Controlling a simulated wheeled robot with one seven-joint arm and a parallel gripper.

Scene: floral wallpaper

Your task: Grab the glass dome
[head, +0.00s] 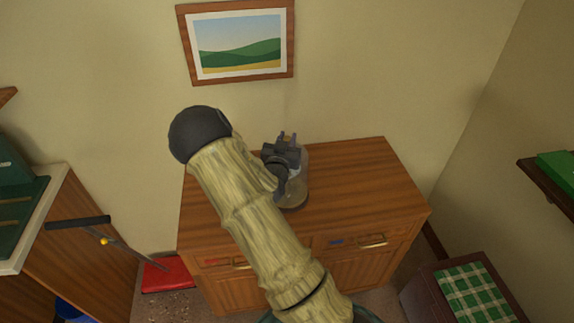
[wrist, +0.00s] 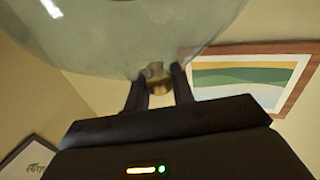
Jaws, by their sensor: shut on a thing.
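The glass dome (head: 297,190) is clear and stands over the wooden cabinet (head: 355,185) in the head view, partly hidden behind my gripper (head: 287,138). I cannot tell whether its base touches the cabinet top. In the wrist view the dome (wrist: 130,35) fills the top of the picture, and its small brassy knob (wrist: 158,84) sits between my two dark fingers. My gripper (wrist: 159,80) is shut on the dome at this knob.
A framed landscape picture (head: 238,42) hangs on the wall behind. The cabinet top is bare to the right of the dome. A green-checked cloth (head: 472,292) covers a dark stand at right.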

